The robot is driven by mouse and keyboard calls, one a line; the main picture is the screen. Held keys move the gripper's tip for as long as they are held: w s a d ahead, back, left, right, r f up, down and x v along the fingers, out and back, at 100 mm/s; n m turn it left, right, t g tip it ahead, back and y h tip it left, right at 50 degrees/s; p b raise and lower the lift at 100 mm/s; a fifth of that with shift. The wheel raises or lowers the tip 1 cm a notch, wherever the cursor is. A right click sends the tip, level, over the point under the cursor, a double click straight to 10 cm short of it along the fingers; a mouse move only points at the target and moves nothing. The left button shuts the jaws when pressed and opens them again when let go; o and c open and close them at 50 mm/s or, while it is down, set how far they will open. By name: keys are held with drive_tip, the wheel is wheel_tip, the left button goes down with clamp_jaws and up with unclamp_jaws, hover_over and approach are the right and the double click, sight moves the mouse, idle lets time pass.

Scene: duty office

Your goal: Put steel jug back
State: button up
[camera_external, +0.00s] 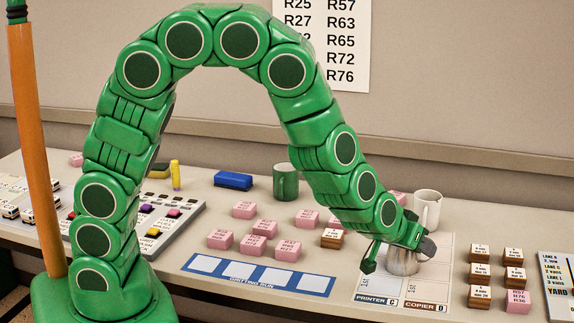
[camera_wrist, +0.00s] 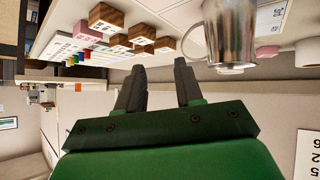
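The steel jug (camera_external: 402,262) stands on the white printer and copier card (camera_external: 440,268), right of centre in the external view. My gripper (camera_external: 396,243) is just above and in front of it and partly hides it. In the wrist view the jug (camera_wrist: 230,28) shows at the top, right of my gripper (camera_wrist: 156,76). The two dark fingers are apart there, with nothing visible between them. The jug appears outside the gap. I cannot tell whether any part of the gripper touches it.
A white mug (camera_external: 427,206) stands close behind the jug, and a green mug (camera_external: 285,183) is farther left. Several pink blocks (camera_external: 266,228) lie left of the card. Several brown-sided labelled blocks (camera_external: 480,275) lie right of it. A blue-bordered strip (camera_external: 258,275) lies in front.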

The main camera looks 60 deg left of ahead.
drive_tip(key=s+a+r+m+g+h, duration=0.1)
drive_tip(key=s+a+r+g+h, duration=0.2)
drive_tip(key=s, duration=0.4)
drive_tip(key=s+a+r+m+g+h, duration=0.1)
drive_tip(key=s+r+m+g, duration=0.1)
drive_tip(key=s+r, duration=0.4)
drive_tip(key=s+a+r+g+y, duration=0.1)
drive_tip(key=s+a, duration=0.4)
drive_tip(key=s, duration=0.5)
drive_tip(key=s+a+r+g+y, duration=0.1)
drive_tip(key=s+a+r+g, duration=0.2)
drive_tip(key=s+a, duration=0.3)
drive_tip(key=s+a+r+g+y, duration=0.1)
drive_tip(key=s+a, duration=0.4)
drive_tip(key=s, duration=0.8)
drive_tip(key=shift+s+a+r+g, duration=0.15)
drive_tip(key=shift+s+r+g, duration=0.15)
drive_tip(key=shift+r+g, duration=0.55)
